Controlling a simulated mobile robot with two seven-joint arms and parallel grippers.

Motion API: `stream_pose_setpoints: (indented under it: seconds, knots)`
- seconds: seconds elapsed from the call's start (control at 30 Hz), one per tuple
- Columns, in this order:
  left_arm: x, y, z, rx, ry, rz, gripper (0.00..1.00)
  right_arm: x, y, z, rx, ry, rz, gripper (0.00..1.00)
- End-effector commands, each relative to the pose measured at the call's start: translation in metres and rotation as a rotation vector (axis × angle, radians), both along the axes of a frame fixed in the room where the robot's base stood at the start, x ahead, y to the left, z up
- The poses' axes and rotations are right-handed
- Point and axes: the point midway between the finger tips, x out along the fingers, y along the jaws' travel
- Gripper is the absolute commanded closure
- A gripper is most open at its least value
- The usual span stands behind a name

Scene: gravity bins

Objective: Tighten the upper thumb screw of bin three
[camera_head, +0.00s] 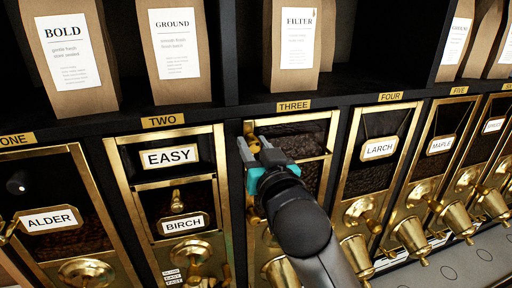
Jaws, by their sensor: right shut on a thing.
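Bin three (332,135) has a brass frame and a dark window with beans behind it, under a gold label reading THREE (293,105). My right gripper (254,146), with grey fingers and teal pads, is at the upper left corner of this frame. It is shut on the small brass upper thumb screw (253,145), which is mostly hidden between the fingers. My right arm comes up from the bottom and covers much of bin three's lower front. My left gripper is not in view.
Bin two (163,127), with EASY and BIRCH plates, stands close on the left. Bin four (358,125), with a LARCH plate, is on the right. Brass spouts (410,235) stick out low on the right. Paper coffee bags (293,75) stand on the shelf above.

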Motion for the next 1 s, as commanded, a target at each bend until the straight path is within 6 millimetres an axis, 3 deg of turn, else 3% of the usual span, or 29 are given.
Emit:
stream_pose_setpoints:
  seconds: [0.23, 0.67, 0.7, 0.83, 1.0]
  knots:
    - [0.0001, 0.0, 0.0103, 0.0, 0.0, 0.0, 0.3, 0.0005, 0.0002, -0.0001, 0.313, 0.106, -0.001, 1.0]
    - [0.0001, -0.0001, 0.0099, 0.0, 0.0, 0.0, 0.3, 0.0004, 0.0004, -0.0012, 0.341, 0.114, 0.001, 1.0]
    - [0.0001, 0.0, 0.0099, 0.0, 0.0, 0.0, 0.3, 0.0004, 0.0004, -0.0012, 0.341, 0.114, 0.001, 0.58]
    - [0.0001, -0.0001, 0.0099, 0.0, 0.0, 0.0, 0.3, 0.0004, 0.0003, -0.0009, 0.341, 0.114, 0.001, 0.44]
    - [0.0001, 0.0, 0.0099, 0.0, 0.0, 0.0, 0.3, 0.0005, 0.0002, -0.0006, 0.34, 0.112, 0.0, 0.44]
